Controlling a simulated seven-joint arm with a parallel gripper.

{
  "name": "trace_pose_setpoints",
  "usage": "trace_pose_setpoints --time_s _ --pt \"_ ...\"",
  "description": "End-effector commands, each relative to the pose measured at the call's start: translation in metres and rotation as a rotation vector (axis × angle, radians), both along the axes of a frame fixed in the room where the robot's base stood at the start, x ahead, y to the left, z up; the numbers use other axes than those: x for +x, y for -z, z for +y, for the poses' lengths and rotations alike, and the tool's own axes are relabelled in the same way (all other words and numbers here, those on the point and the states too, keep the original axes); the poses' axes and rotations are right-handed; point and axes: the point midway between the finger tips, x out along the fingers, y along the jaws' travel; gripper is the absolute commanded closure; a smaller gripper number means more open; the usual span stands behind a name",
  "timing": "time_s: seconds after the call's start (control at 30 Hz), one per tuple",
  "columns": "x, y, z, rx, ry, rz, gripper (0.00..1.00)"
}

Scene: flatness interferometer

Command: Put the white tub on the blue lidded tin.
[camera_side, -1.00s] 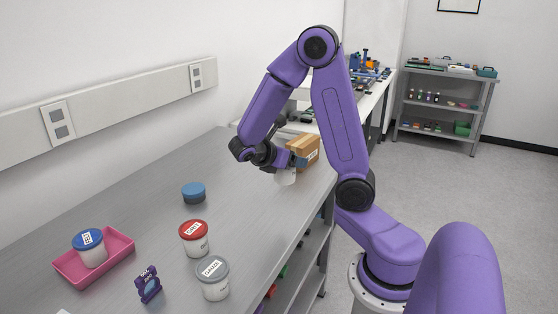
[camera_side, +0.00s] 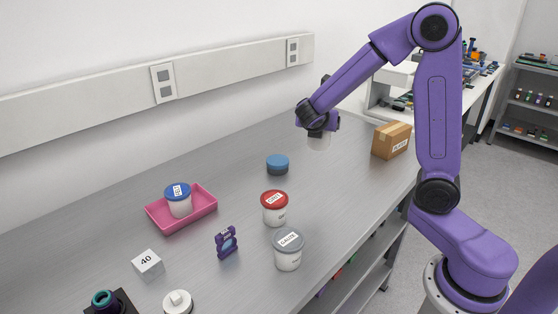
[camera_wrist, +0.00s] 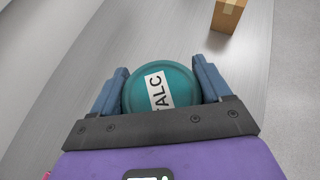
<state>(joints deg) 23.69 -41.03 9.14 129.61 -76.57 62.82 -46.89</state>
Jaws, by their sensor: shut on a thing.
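The white tub (camera_side: 319,143) hangs below my gripper (camera_side: 320,126), above the table in the side view. In the wrist view its teal lid (camera_wrist: 136,88) carries a label reading TALC and sits between the two blue-grey fingers of my gripper (camera_wrist: 161,88). My gripper is shut on the tub. The blue lidded tin (camera_side: 277,165) is short and round and stands on the table, to the left of and below the held tub in the side view. Its top is clear. The tin is not seen in the wrist view.
A cardboard box (camera_side: 391,140) stands to the right, also in the wrist view (camera_wrist: 228,15). Nearer are a red-lidded tub (camera_side: 274,208), a grey-lidded tub (camera_side: 288,250), a purple stand (camera_side: 227,243) and a pink tray (camera_side: 205,204) holding a blue-lidded tub (camera_side: 178,200).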

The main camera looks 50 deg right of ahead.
Motion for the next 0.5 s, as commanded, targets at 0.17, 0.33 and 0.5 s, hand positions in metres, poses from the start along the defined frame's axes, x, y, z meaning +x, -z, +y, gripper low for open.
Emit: trace_pose_setpoints --time_s 0.17,0.33,0.5 --pt "0.027 -0.011 0.016 0.000 -0.124 -0.001 0.57" --pt "0.046 -0.007 0.016 -0.001 -0.149 0.001 0.57" --pt "0.074 0.007 0.009 -0.002 -0.146 0.003 0.57"
